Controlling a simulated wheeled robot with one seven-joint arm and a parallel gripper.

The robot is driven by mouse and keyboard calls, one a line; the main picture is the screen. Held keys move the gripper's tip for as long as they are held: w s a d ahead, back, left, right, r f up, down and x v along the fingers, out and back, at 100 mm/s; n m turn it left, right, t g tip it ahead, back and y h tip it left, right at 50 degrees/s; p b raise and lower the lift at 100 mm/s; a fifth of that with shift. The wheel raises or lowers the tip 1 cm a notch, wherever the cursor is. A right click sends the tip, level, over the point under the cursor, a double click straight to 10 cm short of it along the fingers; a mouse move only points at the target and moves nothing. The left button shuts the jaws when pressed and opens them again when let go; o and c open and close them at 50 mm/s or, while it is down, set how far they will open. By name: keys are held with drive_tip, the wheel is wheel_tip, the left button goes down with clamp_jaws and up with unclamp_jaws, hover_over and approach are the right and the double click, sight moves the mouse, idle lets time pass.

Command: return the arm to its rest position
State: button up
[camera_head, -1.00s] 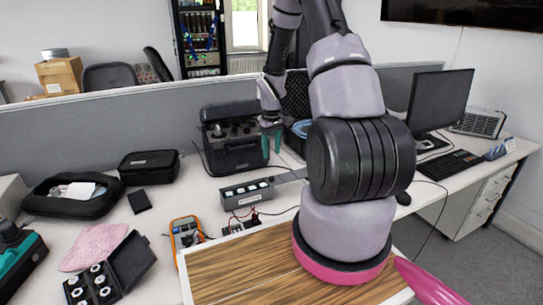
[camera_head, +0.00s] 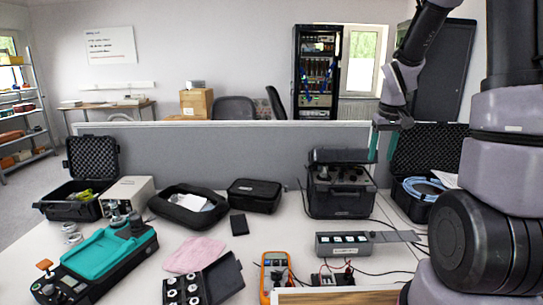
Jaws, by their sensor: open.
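My gripper (camera_head: 381,146) hangs at the right of the head view, fingers pointing down. Its two teal fingers are apart, with nothing seen between them. It appears in front of the grey partition, beside the black case with round openings (camera_head: 340,188) and the open case with blue cable (camera_head: 423,190). Its exact depth is hard to tell. My large grey and black arm links fill the right edge and hide that side of the desk.
A grey box with a row of switches (camera_head: 343,243), an orange multimeter (camera_head: 276,272), a pink cloth (camera_head: 195,254) and a teal-topped device (camera_head: 110,250) lie on the white desk (camera_head: 285,235). A grey partition (camera_head: 270,145) runs behind. Wires cross the desk at right.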

drive_tip(key=s+a+r+m+t+y, duration=0.1)
drive_tip(key=s+a+r, duration=0.3)
drive_tip(key=s+r, duration=0.5)
drive_tip(key=s+a+r+m+t+y, duration=0.1)
drive_tip(key=s+a+r+m+t, duration=0.2)
drive_tip(key=s+r, duration=0.6)
drive_tip(key=s+a, duration=0.1)
drive_tip(key=s, duration=0.2)
drive_tip(key=shift+a+r+t, duration=0.25)
drive_tip(key=shift+a+t, duration=0.15)
